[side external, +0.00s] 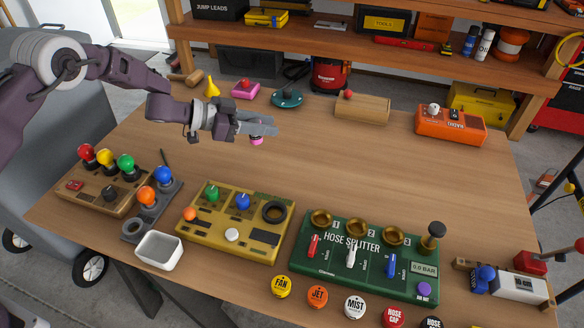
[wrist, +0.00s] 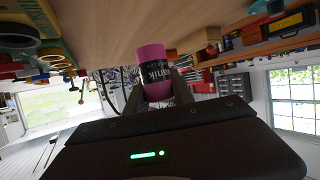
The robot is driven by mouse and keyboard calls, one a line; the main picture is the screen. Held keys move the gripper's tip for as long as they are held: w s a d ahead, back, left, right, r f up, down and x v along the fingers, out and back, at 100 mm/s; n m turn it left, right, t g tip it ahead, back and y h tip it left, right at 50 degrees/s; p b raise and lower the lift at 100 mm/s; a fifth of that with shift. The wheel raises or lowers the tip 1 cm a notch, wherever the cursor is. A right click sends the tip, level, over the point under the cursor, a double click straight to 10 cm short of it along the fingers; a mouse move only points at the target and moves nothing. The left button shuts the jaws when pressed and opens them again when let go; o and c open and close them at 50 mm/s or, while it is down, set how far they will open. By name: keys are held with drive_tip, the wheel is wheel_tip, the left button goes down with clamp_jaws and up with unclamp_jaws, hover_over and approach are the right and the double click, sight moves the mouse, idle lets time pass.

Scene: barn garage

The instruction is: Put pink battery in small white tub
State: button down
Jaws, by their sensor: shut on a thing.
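My gripper (side external: 262,129) is shut on the pink battery (side external: 256,141), above the back left part of the table. In the side view only a small pink part of the battery shows below the fingers. In the wrist view the pink battery (wrist: 153,64) stands out between the fingers, with a black band and white lettering. The small white tub (side external: 159,251) stands at the table's front left edge. It looks empty, and it is well forward and to the left of my gripper.
A wooden panel with coloured knobs (side external: 108,190), a yellow panel (side external: 236,222) and a green hose splitter panel (side external: 368,255) line the front, near the tub. Small items, a wooden block (side external: 362,109) and an orange radio (side external: 450,124) stand at the back. The table's middle (side external: 330,160) is clear.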

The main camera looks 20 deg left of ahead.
wheel_tip(320, 180, down, 10)
drive_tip(key=shift+f, duration=0.15)
drive_tip(key=c, duration=1.1)
unclamp_jaws()
drive_tip(key=v, duration=0.5)
wheel_tip(320, 180, up, 7)
drive_tip(key=shift+r, duration=0.15)
